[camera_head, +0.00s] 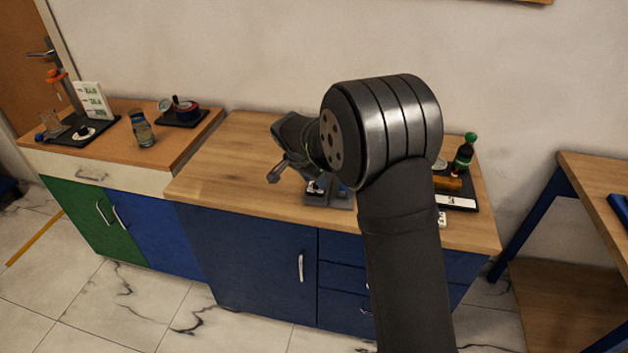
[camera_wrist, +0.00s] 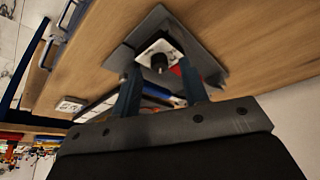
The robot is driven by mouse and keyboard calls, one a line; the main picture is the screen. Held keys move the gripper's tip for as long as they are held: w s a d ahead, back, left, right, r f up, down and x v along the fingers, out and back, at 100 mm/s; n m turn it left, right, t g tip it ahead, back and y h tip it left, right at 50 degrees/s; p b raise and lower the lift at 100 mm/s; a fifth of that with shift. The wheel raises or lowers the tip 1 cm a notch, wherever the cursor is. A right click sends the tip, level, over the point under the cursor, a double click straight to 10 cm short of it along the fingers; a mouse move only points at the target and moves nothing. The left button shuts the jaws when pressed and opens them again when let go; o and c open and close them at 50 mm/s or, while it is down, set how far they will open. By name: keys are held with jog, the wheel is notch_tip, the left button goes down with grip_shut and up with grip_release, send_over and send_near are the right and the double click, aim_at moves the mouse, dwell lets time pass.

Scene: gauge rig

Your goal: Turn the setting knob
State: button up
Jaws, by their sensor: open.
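The setting knob (camera_wrist: 159,62) is a small dark cylinder on a white square block on a grey plate (camera_wrist: 208,64) in the wrist view. My gripper (camera_wrist: 158,70) is open, with its two dark blue fingers apart. The knob shows in the gap between the fingertips; I cannot tell how far it is from them. In the head view the grey plate (camera_head: 341,203) lies near the front of the middle cabinet top, partly hidden by my arm. My fingertips there are mostly hidden, so their contact with the knob cannot be judged.
Right of my arm, a black tray (camera_head: 466,188) holds a dark bottle (camera_head: 464,153) with a green cap and an orange-brown item (camera_head: 448,183). The left counter holds a glass (camera_head: 141,128) and a red device (camera_head: 184,109). The wooden top (camera_head: 230,170) is clear left of my arm.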

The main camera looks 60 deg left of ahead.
jog(key=v, duration=1.6)
jog(key=shift+r, duration=0.2)
jog(key=shift+s, duration=0.15)
jog(key=x, duration=1.7)
jog(key=shift+f, duration=0.2)
jog(key=shift+r, duration=0.1)
jog(key=n, duration=0.1)
jog(key=n+y, duration=0.1)
jog(key=n, duration=0.2)
jog(key=shift+w+d+g, duration=0.15)
jog(key=shift+w+g, duration=0.1)
jog(key=shift+g, duration=0.05)
jog(key=shift+w+d+n+g+y, duration=0.1)
jog(key=shift+n+g+y, duration=0.25)
jog(key=shift+n, duration=0.75)
jog(key=shift+n+g+y, duration=0.25)
jog(key=shift+n+y, duration=0.2)
jog(key=shift+n, duration=0.65)
jog(key=shift+w+d+n+g, duration=0.1)
jog(key=shift+n+g, duration=0.4)
jog(key=shift+n, duration=0.7)
jog(key=shift+w+n+g, duration=0.1)
jog(key=shift+n+g, duration=0.4)
jog(key=shift+n, duration=0.7)
jog(key=shift+w+n+g, duration=0.15)
jog(key=shift+n+g, duration=0.55)
jog(key=shift+n, duration=1.1)
